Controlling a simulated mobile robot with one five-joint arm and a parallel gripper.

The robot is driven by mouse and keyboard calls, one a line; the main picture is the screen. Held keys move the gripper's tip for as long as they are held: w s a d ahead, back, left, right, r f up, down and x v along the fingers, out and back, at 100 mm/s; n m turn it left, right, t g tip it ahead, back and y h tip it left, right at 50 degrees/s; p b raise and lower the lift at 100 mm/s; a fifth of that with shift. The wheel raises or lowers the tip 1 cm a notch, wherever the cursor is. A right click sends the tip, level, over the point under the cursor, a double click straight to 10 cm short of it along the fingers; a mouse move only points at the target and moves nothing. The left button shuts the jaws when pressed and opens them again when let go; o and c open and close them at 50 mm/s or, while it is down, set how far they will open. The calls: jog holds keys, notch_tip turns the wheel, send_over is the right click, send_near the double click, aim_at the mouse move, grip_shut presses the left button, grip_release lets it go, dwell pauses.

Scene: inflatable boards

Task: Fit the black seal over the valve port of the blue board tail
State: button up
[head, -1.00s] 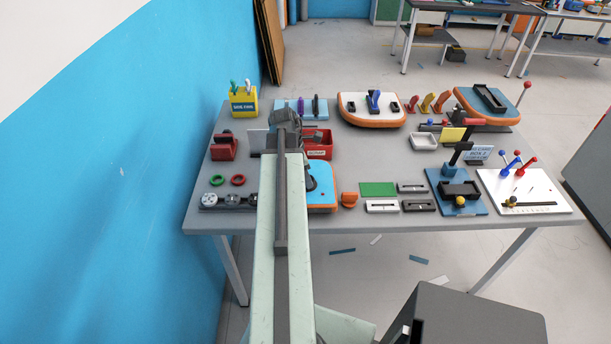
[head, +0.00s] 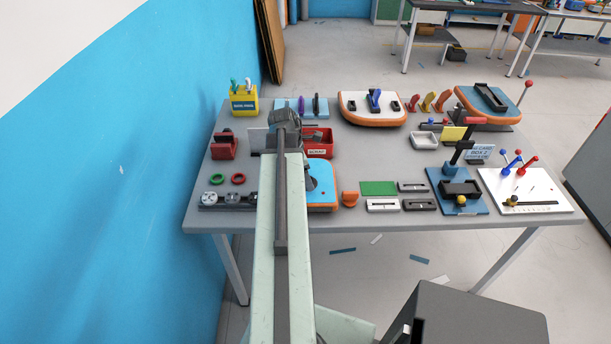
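The blue board tail (head: 323,172) with its orange rim lies on the table, just right of my arm, which covers its left part. A small dark round shape (head: 311,184) shows on its blue top at the arm's edge. I cannot tell whether this is the valve port, the black seal, or both. My arm reaches forward over the table, and its dark end part (head: 286,118) shows beyond the board tail. The fingertips cannot be made out, so I cannot see whether they are open or hold anything.
A green ring (head: 217,179) and a red ring (head: 238,179) lie left of the arm, behind a dark rack (head: 228,199). A red bin (head: 319,145) stands behind the board tail. An orange piece (head: 350,199) lies to its right. The table's middle right is partly clear.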

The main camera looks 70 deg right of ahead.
jog(key=p+v, duration=0.6)
jog(key=v, duration=0.1)
jog(key=shift+r, duration=0.2)
jog(key=shift+f, duration=0.1)
